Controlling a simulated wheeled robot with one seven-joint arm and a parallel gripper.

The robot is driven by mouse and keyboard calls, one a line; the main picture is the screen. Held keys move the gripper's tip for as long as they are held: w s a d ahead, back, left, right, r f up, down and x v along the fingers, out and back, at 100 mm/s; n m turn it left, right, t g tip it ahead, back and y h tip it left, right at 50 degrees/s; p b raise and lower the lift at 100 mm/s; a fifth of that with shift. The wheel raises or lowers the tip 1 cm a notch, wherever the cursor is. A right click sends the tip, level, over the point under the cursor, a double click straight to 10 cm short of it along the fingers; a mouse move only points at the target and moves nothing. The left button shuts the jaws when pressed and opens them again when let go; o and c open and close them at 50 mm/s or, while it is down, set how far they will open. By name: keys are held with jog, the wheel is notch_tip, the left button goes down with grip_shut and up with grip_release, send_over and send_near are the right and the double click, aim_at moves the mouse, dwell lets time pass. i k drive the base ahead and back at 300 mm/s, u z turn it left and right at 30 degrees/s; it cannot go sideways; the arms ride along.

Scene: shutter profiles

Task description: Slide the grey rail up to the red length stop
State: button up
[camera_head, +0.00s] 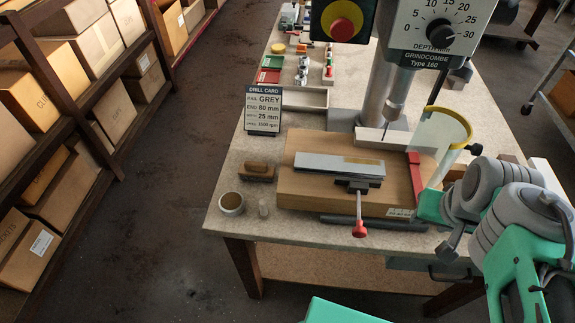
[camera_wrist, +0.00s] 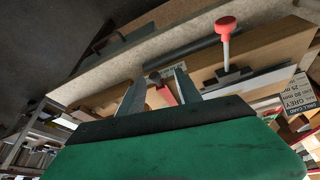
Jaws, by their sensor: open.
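The grey rail (camera_head: 325,163) lies flat on the wooden drill board (camera_head: 300,195), with a yellowish patch near its right end. The red length stop (camera_head: 415,172) stands to the right, with a gap of bare wood between it and the rail. A dark clamp (camera_head: 359,184) with a red-knobbed lever (camera_head: 359,229) sits at the rail's front edge. In the wrist view, my gripper (camera_wrist: 158,90) is open and empty, with the red stop (camera_wrist: 166,94) seen between and beyond its fingers. The rail (camera_wrist: 258,83) shows to the right there. My fingertips are not clear in the head view.
The drill column (camera_head: 380,85) and a clear yellow-rimmed guard (camera_head: 445,130) stand behind and right. The drill card (camera_head: 263,110), a brown block (camera_head: 257,172) and a round pot (camera_head: 231,203) are left of the board. A dark bar (camera_head: 375,222) lies along its front.

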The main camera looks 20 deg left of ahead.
aim_at(344, 167)
jog(key=u, duration=0.55)
jog(key=k, duration=1.2)
jog(key=u, duration=1.2)
jog(key=i, duration=0.7)
jog(key=u, duration=0.85)
jog(key=i, duration=0.9)
jog(key=z, duration=0.55)
jog(key=i, duration=0.95)
jog(key=z, duration=0.7)
